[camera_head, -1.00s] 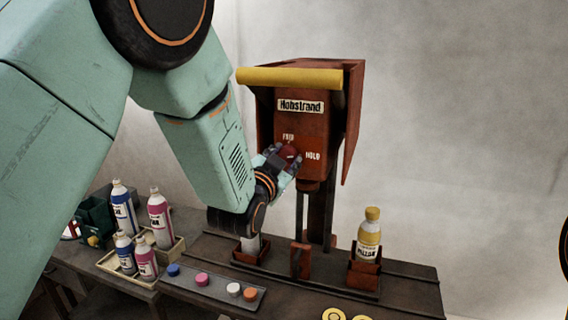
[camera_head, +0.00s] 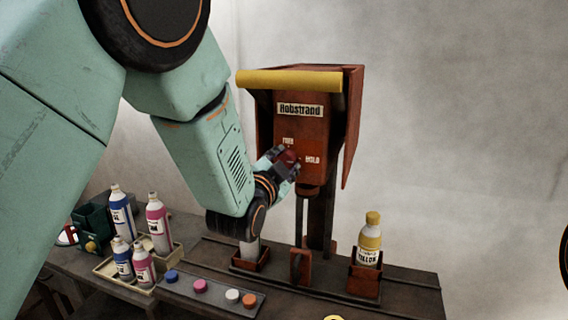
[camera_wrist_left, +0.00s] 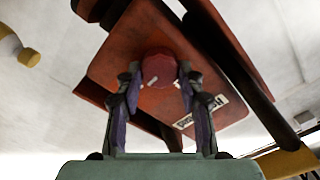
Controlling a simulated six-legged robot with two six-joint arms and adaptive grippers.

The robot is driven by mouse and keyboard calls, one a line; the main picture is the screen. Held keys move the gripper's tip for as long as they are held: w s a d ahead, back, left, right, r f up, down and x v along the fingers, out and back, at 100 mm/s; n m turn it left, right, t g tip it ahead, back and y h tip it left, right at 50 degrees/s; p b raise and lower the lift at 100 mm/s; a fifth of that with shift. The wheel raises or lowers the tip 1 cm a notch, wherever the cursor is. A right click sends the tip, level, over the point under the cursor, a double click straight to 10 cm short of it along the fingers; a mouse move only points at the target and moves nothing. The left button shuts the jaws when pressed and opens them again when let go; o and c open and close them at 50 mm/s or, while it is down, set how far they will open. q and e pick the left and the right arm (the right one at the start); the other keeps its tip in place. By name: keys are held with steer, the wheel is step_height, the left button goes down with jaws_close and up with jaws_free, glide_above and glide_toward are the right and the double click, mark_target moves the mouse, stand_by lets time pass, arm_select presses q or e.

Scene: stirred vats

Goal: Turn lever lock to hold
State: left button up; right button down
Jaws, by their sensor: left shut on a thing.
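The lever lock is a dark red faceted knob (camera_head: 288,158) on the front of a rust-red machine head (camera_head: 301,113) labelled "Hobstrand". White words stand by it: one above, hard to read, and "HOLD" (camera_head: 312,160) to its right. My left gripper (camera_head: 284,160) is shut on the knob, reaching in from the lower left. In the left wrist view the knob (camera_wrist_left: 158,66) sits between the two fingertips (camera_wrist_left: 156,78), and a pale mark shows on it. I cannot tell which word the knob points to. My right gripper is not in view.
A yellow bar (camera_head: 289,79) crosses the machine's top front. Below, a yellow-capped bottle (camera_head: 369,243) stands in a red holder on the bench. Several bottles (camera_head: 123,213) stand at the left, with a strip of coloured caps (camera_head: 208,290) in front. The right side is open wall.

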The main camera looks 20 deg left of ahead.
arm_select(q)
steer(key=o, duration=1.2)
steer(key=shift+s+d+r, duration=0.1)
steer(key=shift+s, duration=0.1)
steer(key=shift+w, duration=0.1)
steer(key=s, duration=1.2)
steer(key=shift+a, duration=0.25)
